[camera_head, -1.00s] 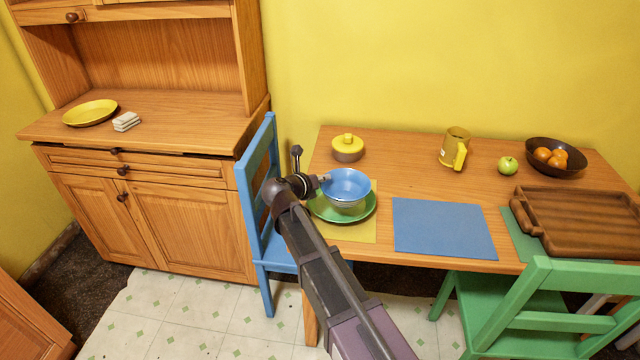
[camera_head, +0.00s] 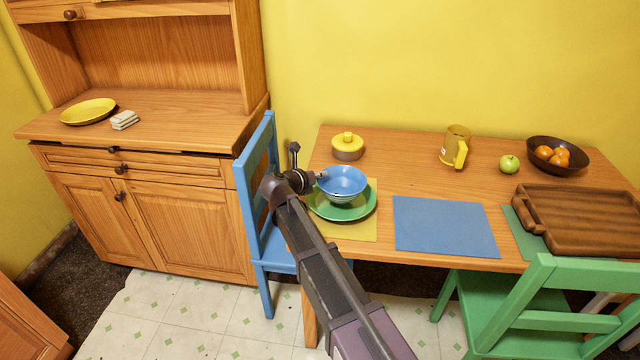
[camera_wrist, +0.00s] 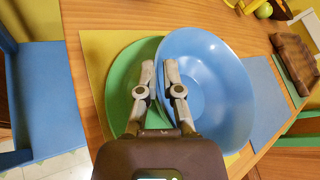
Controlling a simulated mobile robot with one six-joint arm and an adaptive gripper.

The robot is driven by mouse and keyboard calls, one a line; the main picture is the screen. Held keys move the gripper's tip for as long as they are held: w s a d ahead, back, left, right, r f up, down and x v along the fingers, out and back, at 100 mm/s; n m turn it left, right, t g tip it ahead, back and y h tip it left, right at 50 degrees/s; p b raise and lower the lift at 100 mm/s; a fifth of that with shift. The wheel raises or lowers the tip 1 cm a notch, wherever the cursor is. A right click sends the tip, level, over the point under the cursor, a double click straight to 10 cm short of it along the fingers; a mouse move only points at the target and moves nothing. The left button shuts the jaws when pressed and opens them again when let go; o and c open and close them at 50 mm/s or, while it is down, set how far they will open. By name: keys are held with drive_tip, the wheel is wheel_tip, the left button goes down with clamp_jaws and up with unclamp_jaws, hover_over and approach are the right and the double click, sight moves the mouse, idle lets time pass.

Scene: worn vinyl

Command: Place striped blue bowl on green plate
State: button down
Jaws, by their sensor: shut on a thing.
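The blue bowl (camera_head: 343,181) is held over the green plate (camera_head: 356,213). I cannot tell whether its base touches the plate. My gripper (camera_head: 321,178) comes in from the left and is shut on the bowl's near-left rim. In the wrist view, my gripper (camera_wrist: 159,68) has one finger inside the blue bowl (camera_wrist: 215,85) and one outside it. There the bowl covers the right part of the green plate (camera_wrist: 122,80). The plate lies on a yellow placemat (camera_head: 362,231) on the table.
A yellow-lidded pot (camera_head: 347,147) stands behind the plate. A blue placemat (camera_head: 444,227) lies to the right. A blue chair (camera_head: 258,190) stands at the left end.

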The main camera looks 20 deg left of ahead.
drive_tip(key=shift+f+b, duration=0.65)
drive_tip(key=shift+f, duration=0.3)
drive_tip(key=shift+f, duration=0.15)
drive_tip(key=c, duration=0.8)
unclamp_jaws()
drive_tip(key=shift+s+r, duration=0.1)
drive_tip(key=shift+r, duration=0.2)
drive_tip(key=p+v, duration=0.4)
drive_tip(key=v, duration=0.7)
drive_tip(key=shift+s+a, duration=0.2)
drive_tip(key=shift+s, duration=0.15)
